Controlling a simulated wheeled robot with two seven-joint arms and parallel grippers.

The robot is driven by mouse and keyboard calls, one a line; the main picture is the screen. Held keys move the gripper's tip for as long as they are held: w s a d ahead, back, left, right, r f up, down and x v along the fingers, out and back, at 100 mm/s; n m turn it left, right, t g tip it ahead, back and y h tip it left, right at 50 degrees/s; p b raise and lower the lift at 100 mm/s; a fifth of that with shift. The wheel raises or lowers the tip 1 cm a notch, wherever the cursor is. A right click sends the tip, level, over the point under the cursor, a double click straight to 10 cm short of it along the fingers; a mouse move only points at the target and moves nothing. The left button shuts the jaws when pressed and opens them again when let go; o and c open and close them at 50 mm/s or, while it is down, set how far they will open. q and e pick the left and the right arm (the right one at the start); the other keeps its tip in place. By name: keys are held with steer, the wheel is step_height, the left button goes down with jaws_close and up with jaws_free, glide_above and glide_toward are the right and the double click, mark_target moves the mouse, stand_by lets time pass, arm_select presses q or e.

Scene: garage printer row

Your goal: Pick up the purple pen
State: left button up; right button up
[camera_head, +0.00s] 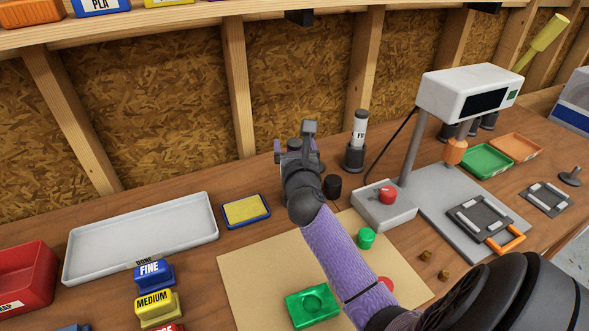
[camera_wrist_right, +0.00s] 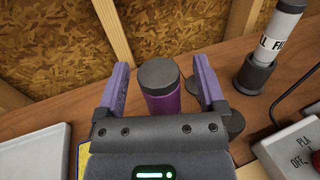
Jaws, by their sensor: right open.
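The purple pen (camera_wrist_right: 163,101) shows in the right wrist view as a thick upright purple cylinder with a dark grey top. My right gripper is open and also shows in the head view (camera_head: 297,144), stretched toward the back wall. In the head view the gripper and wrist hide most or all of the pen. My left gripper is in neither view.
A white pen-like tube (camera_head: 360,128) stands in a dark holder right of the gripper. A small black cylinder (camera_head: 332,187) is close to my wrist. A switch box (camera_head: 384,205) with a red knob, a yellow pad (camera_head: 246,210) and a white tray (camera_head: 140,237) lie around.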

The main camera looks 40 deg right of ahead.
jaws_close()
stand_by(0.3)
stand_by(1.1)
